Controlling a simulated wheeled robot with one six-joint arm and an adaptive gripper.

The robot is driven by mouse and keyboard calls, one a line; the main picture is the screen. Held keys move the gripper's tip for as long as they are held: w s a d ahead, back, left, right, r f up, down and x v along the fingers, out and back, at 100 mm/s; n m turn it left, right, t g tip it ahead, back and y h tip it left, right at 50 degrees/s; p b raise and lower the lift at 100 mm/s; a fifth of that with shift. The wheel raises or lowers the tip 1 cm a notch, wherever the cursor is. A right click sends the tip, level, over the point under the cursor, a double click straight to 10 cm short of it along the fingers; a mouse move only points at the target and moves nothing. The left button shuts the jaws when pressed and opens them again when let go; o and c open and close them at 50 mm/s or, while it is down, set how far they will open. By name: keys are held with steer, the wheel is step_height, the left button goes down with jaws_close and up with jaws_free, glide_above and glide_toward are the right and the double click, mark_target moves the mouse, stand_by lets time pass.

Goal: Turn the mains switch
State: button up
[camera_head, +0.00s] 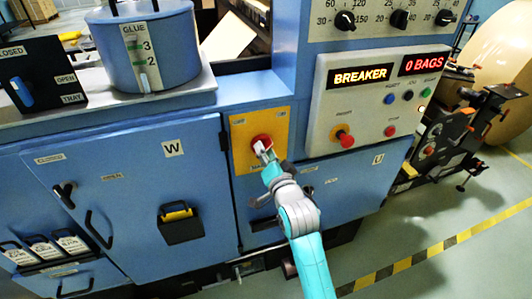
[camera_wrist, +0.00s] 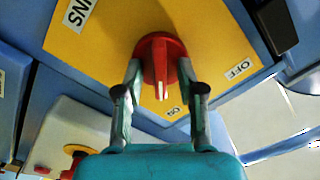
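The mains switch (camera_head: 261,141) is a red rotary knob on a yellow plate (camera_head: 241,131) on the blue machine front. In the wrist view the knob (camera_wrist: 160,48) has a raised red bar with a white mark pointing down the picture, roughly toward the ON label (camera_wrist: 174,111). The OFF label (camera_wrist: 238,69) is to the right. My gripper (camera_head: 268,160) is at the switch. In the wrist view its fingers (camera_wrist: 160,76) stand either side of the knob's bar, with gaps visible between bar and fingers. Whether the fingertips touch the knob's rim is unclear.
A lit display (camera_head: 360,76) reads BREAKER and another (camera_head: 424,64) reads 0 BAGS. A grey panel with a red push button (camera_head: 344,137) on a yellow base is right of the switch.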

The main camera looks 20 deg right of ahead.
jaws_close()
steer(key=shift+n, duration=8.9)
